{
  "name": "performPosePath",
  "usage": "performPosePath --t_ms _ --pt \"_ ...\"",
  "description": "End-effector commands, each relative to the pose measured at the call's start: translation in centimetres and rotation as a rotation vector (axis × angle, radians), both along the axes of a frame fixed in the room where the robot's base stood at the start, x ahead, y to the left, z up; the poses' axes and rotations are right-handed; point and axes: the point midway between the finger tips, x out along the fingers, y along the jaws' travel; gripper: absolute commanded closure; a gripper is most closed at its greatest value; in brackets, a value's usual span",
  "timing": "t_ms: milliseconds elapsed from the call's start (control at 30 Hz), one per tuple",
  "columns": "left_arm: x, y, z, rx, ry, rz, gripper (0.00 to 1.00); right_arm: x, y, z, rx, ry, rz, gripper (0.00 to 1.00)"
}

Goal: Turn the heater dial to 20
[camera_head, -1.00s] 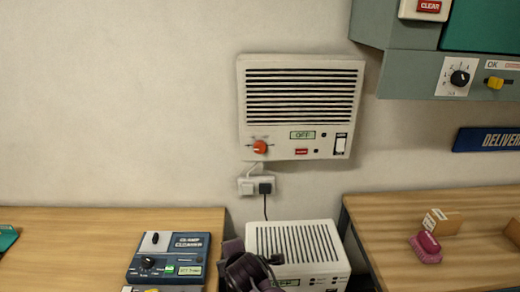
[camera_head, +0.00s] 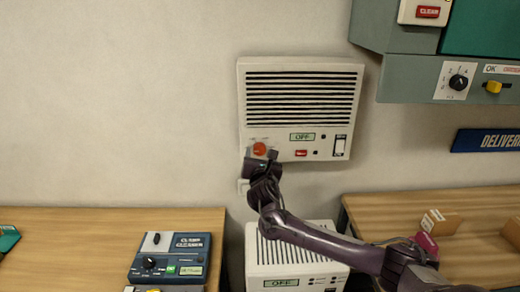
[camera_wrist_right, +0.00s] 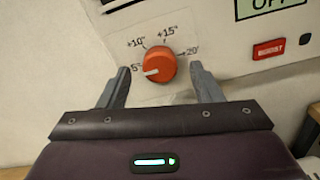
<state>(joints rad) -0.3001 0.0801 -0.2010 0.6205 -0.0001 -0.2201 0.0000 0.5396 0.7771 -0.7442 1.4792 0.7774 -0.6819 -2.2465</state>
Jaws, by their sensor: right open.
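The heater (camera_head: 301,108) is a white wall unit with a black slatted grille and a small display reading OFF. Its orange-red dial (camera_head: 259,148) is at the lower left. In the right wrist view the dial (camera_wrist_right: 160,66) has marks 5°, +10°, +15° and 20° around it, and its pale pointer line points left, near 5°. My right gripper (camera_head: 262,158) is just below the dial. In the right wrist view its open fingers (camera_wrist_right: 162,84) stand left and right of the dial, with gaps on both sides. My left gripper is not in view.
A red button (camera_wrist_right: 269,49) and a rocker switch (camera_head: 340,145) are right of the dial. A second white vented unit (camera_head: 320,239) stands below, partly behind my right arm. Wooden desks (camera_head: 60,245) flank it.

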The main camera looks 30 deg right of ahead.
Motion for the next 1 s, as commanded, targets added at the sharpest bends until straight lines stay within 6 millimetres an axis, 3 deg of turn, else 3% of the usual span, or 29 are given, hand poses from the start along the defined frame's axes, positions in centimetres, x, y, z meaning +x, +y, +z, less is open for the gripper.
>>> performPosePath --t_ms 200,567,900,1000 --pt "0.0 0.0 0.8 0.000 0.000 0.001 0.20 1.8 -1.1 0.1 0.001 0.000 -0.001 0.41" --pt "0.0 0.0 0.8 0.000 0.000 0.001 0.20 2.2 -1.3 0.0 0.002 0.000 0.000 0.41" --pt "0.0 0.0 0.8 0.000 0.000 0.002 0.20 2.2 -1.3 0.0 0.002 0.000 0.000 0.85" --pt "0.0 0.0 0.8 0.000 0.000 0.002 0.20 2.2 -1.3 -0.1 0.004 -0.001 0.000 0.86"
